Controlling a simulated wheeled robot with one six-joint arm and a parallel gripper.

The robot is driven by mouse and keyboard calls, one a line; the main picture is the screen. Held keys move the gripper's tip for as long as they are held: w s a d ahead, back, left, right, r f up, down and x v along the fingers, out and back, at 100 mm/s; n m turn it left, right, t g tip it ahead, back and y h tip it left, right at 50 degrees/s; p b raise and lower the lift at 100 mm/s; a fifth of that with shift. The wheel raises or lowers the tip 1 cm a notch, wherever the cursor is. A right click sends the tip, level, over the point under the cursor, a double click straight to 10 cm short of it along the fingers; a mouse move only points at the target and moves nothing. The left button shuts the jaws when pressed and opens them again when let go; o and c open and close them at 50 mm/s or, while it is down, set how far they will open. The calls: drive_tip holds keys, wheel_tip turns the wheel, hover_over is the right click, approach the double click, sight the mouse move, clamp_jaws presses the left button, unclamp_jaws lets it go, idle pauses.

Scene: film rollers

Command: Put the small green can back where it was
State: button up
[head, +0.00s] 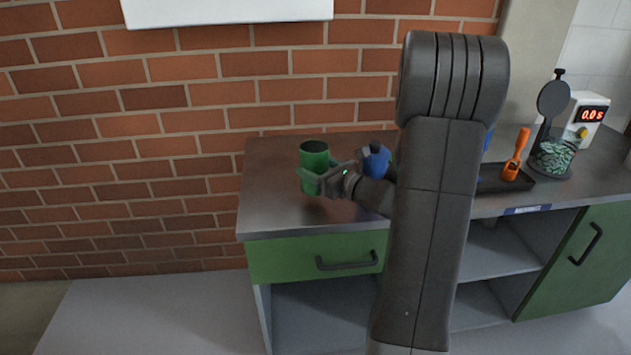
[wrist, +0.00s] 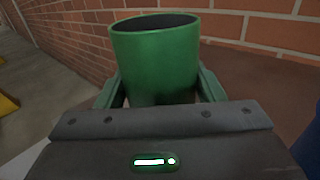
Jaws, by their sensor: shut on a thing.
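The small green can (head: 314,158) is upright, with a dark open top, over the left part of the counter in the head view. My gripper (head: 313,183) is shut on it, with the fingers low on its sides. In the wrist view the can (wrist: 157,60) stands between the two fingers of my gripper (wrist: 160,92), and its lower end is hidden behind the gripper body. The can looks held above the counter top (head: 275,205), with a dark patch below it; I cannot tell the exact gap.
A brick wall (head: 200,120) rises behind the counter. My arm hides the counter's middle. The counter's left front is clear.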

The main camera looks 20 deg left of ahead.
drive_tip(key=shift+f, duration=1.6)
drive_tip(key=shift+f+b, duration=0.1)
drive_tip(key=shift+b, duration=0.2)
drive_tip(key=shift+f, duration=0.15)
drive_tip(key=o, duration=1.3)
drive_tip(key=shift+r, duration=0.25)
drive_tip(key=v, duration=1.2)
